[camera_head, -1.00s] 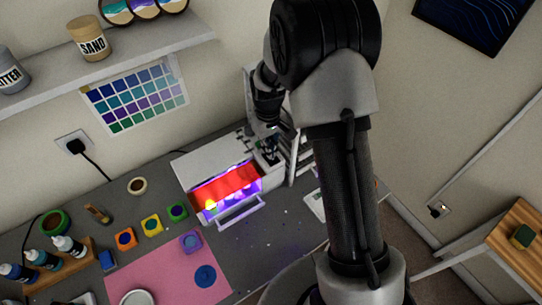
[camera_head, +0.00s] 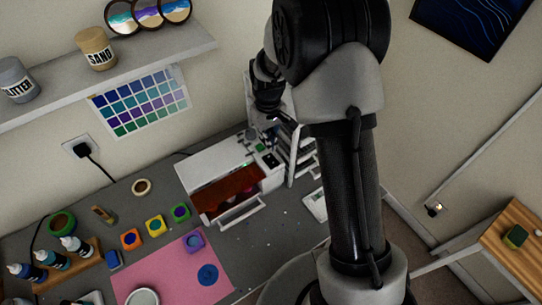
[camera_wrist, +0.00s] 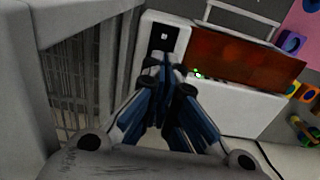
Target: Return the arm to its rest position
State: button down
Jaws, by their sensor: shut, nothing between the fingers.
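My arm rises through the middle of the head view, and its wrist hangs in front of the wall, above the back of the bench. My gripper (camera_wrist: 172,75) shows in the wrist view with its blue-padded fingers together and nothing between them. It is over the white curing box (camera_wrist: 235,110), close to the control panel with a small green light. The same curing box (camera_head: 213,163) shows in the head view with its orange-red window and an open drawer (camera_head: 238,211) at its front. In the head view the fingertips are hidden or too small to tell.
A white rack (camera_head: 303,155) stands right of the curing box, close to my arm. A pink mat (camera_head: 170,268) with a purple mould (camera_head: 194,240) lies at the front. Several coloured pots and bottles stand at the left. A shelf (camera_head: 150,65) with jars is above.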

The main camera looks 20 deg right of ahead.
jog(key=shift+r+p, duration=0.3)
jog(key=shift+r, duration=0.35)
jog(key=shift+r, duration=0.15)
jog(key=s+r+m+t+b, duration=0.2)
jog(key=s+r+b, duration=0.7)
jog(key=s, duration=0.2)
jog(key=s+f+m+t+b, duration=0.1)
jog(key=s+b, duration=0.7)
jog(key=s, duration=0.8)
notch_tip(320, 180, down, 3)
jog(key=shift+s+r+m+t, duration=0.2)
jog(key=shift+s+m+t, duration=0.15)
jog(key=shift+t, duration=0.45)
